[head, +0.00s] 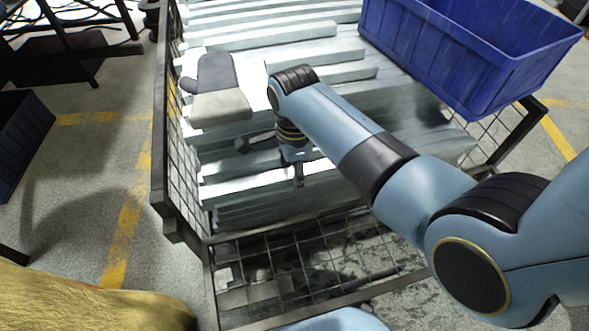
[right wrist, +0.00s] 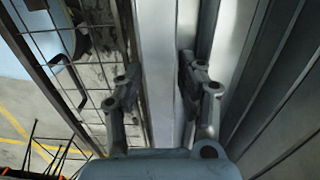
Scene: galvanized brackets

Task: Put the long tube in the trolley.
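The trolley (head: 159,120) is a dark frame with wire mesh sides, filling the middle of the head view. It holds a stack of long, pale galvanized pieces (head: 262,42) lying side by side. My right gripper (head: 275,160) points down over the front part of this stack. In the right wrist view, its two fingers (right wrist: 158,75) stand apart on either side of one long pale piece (right wrist: 156,40), which looks like a tube. I cannot tell whether the fingers touch it. Its far end is out of that view. My left gripper is not in view.
A blue crate (head: 520,82) sits at the trolley's right. The front mesh section (head: 330,255) has an open lower area. A dark bin (head: 18,135) stands at left, with clear floor (head: 75,200) between.

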